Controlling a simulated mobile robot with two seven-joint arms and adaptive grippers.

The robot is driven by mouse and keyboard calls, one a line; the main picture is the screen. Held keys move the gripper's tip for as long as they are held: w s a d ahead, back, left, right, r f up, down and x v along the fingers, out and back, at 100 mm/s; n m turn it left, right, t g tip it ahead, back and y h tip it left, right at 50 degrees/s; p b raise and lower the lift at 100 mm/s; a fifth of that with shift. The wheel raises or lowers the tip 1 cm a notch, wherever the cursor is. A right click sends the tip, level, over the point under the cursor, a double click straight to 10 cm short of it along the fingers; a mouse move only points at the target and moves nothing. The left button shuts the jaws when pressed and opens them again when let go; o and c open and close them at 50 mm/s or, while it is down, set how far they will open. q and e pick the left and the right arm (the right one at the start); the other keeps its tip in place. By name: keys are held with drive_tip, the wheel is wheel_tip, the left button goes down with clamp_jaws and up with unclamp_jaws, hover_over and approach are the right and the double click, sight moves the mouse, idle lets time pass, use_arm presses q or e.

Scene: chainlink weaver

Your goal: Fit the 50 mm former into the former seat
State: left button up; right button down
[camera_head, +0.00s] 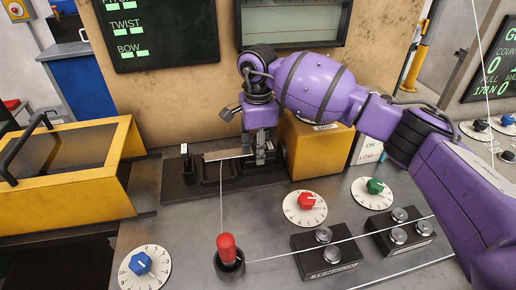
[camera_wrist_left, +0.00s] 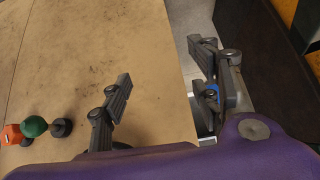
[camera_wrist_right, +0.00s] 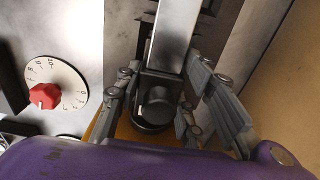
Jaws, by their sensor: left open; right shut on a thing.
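The former (camera_head: 228,154) looks like a flat silvery bar lying level over a black fixture in the head view. In the right wrist view the bar (camera_wrist_right: 178,35) runs up from a dark block with a round knob (camera_wrist_right: 155,104). My right gripper (camera_head: 262,156) points down at the bar's right end, and its fingers (camera_wrist_right: 165,92) close around the dark block. The former seat appears to be part of the black fixture (camera_head: 180,188); the gripper and bar cover much of it, and I cannot tell whether they touch. My left gripper (camera_wrist_left: 162,88) is open and empty, away from the fixture.
A yellow machine (camera_head: 70,205) stands left of the fixture, and a yellow box (camera_head: 310,150) right behind my right gripper. A red-topped post (camera_head: 228,248) with a thin wire, a red dial (camera_head: 305,207), a blue dial (camera_head: 141,264) and a black button box (camera_head: 325,255) occupy the bench front.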

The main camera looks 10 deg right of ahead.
use_arm(q)
drive_tip(key=shift+w, duration=0.25)
drive_tip(key=shift+w+d, duration=0.1)
drive_tip(key=shift+w, duration=0.15)
use_arm(e)
drive_tip(key=shift+f, duration=0.15)
use_arm(q)
drive_tip(key=shift+s+f, duration=0.1)
drive_tip(key=shift+s, duration=0.05)
use_arm(e)
drive_tip(key=shift+f, duration=0.3)
use_arm(q)
drive_tip(key=shift+s+f, duration=0.1)
drive_tip(key=shift+s, duration=0.35)
drive_tip(key=shift+f, duration=0.1)
use_arm(e)
drive_tip(key=shift+s+f, duration=0.1)
drive_tip(key=shift+f, duration=0.25)
use_arm(q)
drive_tip(key=shift+w, duration=0.15)
use_arm(e)
drive_tip(key=shift+f, duration=0.1)
